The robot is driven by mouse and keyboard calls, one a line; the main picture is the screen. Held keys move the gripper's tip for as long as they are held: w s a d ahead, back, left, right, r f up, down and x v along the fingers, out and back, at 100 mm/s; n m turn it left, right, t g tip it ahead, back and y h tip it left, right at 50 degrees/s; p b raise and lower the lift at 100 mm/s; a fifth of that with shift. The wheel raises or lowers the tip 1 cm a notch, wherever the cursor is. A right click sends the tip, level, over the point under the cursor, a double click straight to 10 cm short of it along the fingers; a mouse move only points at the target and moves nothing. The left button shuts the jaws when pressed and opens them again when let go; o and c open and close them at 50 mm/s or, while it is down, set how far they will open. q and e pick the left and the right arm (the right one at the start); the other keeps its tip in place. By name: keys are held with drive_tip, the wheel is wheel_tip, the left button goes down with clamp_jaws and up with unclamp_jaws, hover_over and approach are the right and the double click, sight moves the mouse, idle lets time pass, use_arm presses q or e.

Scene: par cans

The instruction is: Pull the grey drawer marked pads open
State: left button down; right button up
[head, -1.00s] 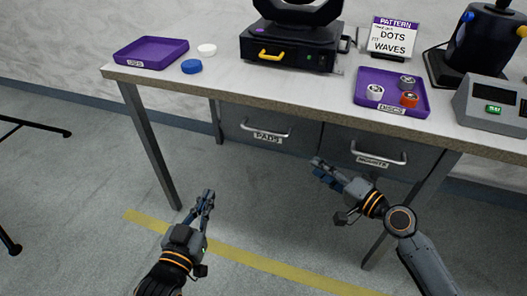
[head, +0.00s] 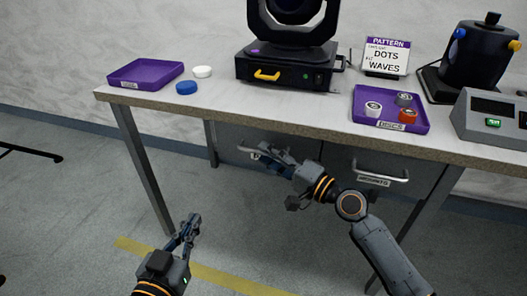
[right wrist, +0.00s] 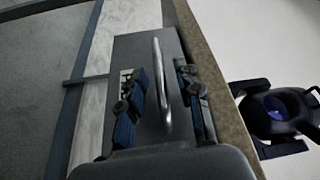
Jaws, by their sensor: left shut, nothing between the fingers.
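The grey pads drawer (head: 230,153) hangs shut under the table at the left, and its label is mostly hidden behind my right gripper (head: 272,155). In the right wrist view the drawer's silver bar handle (right wrist: 160,85) stands between the two fingers of my right gripper (right wrist: 162,102). Those fingers are open, with a gap to the bar on both sides. My left gripper (head: 187,230) is shut and empty, low in front of the table and well away from the drawer.
A second grey drawer (head: 395,192) with a silver handle is to the right, behind my right arm. The table (head: 225,108) bears purple trays, a stage light (head: 290,65) and a sign (head: 386,58). A table leg (head: 145,170) stands left of the drawers.

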drive_tip(key=shift+x, duration=1.05)
clamp_jaws()
drive_tip(key=shift+s, duration=0.1)
